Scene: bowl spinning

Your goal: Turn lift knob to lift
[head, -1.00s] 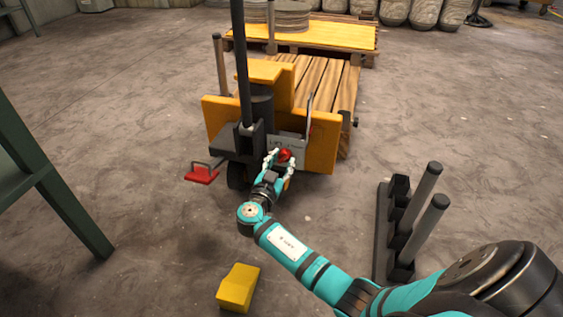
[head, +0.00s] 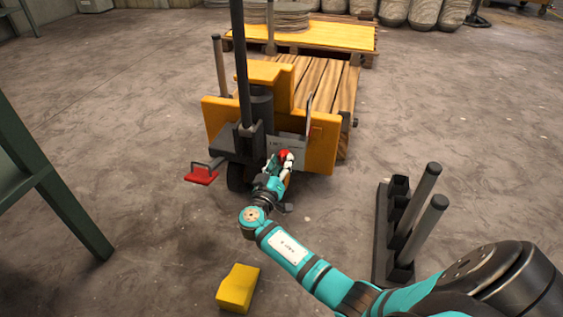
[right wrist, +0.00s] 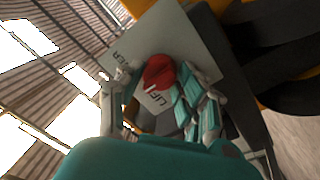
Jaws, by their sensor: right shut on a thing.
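The knob (head: 286,154) also shows on the near side of the yellow and dark pallet truck (head: 322,145) in the head view. My right gripper (head: 279,165) is shut on the knob. In the right wrist view its fingers (right wrist: 155,98) lie on two sides of the knob, which has a white pointer line. My left gripper is not in view.
A red pedal (head: 202,175) sticks out at the truck's left. The truck stands against a wooden pallet (head: 330,80). A yellow block (head: 238,289) lies on the floor in front. A dark rack with grey posts (head: 393,230) stands right; a green table leg (head: 75,215) is left.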

